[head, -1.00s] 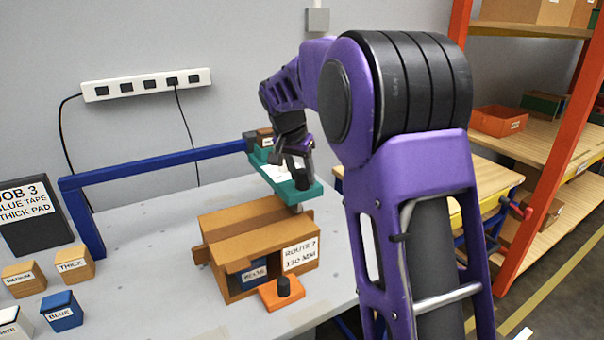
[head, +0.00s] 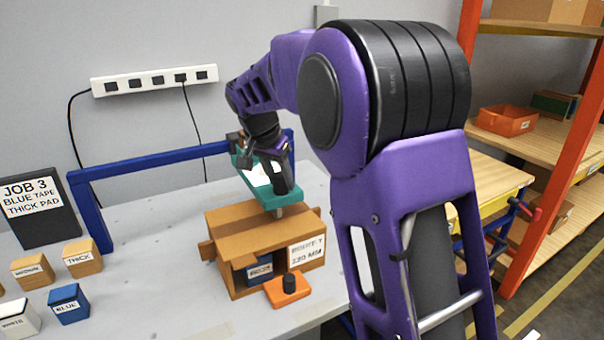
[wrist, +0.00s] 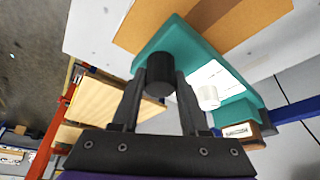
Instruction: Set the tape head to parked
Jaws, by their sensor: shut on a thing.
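The teal tape head (head: 286,202) hangs on the blue gantry bar (head: 150,166), with its front end over the back right part of a cardboard carton (head: 232,222). It carries a white label and a white cylinder (wrist: 208,97). A black knob (wrist: 160,74) stands on its near end. My gripper (wrist: 161,85) is shut on this knob, one finger on each side. In the head view my gripper (head: 281,172) is above the tape head and partly hides it. No mark for a parked position can be made out.
The carton has an orange tab with a black knob (head: 290,283) at its front. Wooden and blue blocks (head: 68,304) and a dark job sign (head: 38,207) stand at the left. A power strip (head: 155,80) is on the wall. Orange-framed shelves (head: 478,150) stand right.

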